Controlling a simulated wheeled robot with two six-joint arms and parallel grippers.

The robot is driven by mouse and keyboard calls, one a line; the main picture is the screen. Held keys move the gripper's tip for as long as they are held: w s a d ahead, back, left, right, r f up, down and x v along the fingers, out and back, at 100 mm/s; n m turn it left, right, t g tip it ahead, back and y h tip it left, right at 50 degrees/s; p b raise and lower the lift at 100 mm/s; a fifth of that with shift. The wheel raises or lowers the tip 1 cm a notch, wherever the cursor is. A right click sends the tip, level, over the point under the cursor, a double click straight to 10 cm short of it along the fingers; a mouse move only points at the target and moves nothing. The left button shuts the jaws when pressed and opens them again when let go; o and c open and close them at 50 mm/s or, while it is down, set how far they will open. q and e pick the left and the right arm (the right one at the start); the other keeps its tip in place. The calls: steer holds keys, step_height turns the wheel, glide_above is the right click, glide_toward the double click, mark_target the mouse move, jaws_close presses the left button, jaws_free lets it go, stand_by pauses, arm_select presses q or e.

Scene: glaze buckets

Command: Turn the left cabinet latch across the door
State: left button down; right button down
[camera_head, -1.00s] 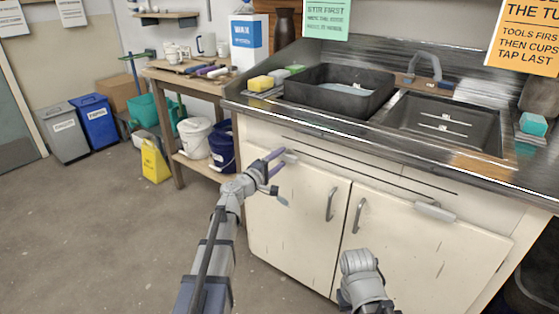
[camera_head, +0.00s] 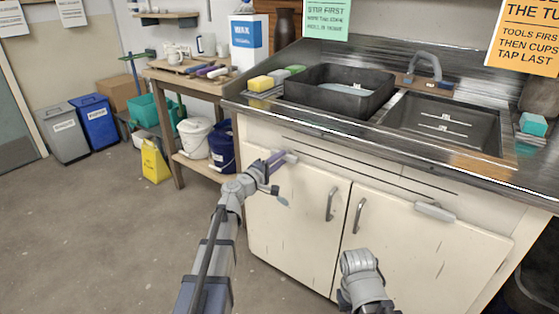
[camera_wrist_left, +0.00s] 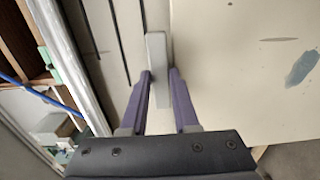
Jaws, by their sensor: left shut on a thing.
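The left cabinet latch (camera_head: 291,157) is a small light grey bar at the top of the cream left door (camera_head: 290,215). In the left wrist view the latch (camera_wrist_left: 156,48) lies lengthwise along the door's top edge, beside the door panel (camera_wrist_left: 240,70). My left gripper (camera_head: 274,161) is at the latch, with its purple fingers on either side of the bar. The left wrist view shows the gripper (camera_wrist_left: 160,74) shut on it, the fingers hiding part of its sides. My right arm shows at the bottom, but its gripper does not.
The right door (camera_head: 425,245) has its own grey latch (camera_head: 435,211). Two curved door handles (camera_head: 330,204) stick out near the middle. The steel sink counter (camera_head: 340,125) overhangs above. A wooden table (camera_head: 175,80) with buckets below stands to the left.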

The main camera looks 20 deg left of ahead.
arm_select(q)
steer(key=shift+m, duration=0.3)
steer(key=m, duration=1.7)
steer(key=shift+m, duration=0.3)
stand_by(0.5)
steer(key=c, duration=0.7)
jaws_free()
steer(key=shift+o, duration=0.2)
steer(key=shift+s, duration=0.1)
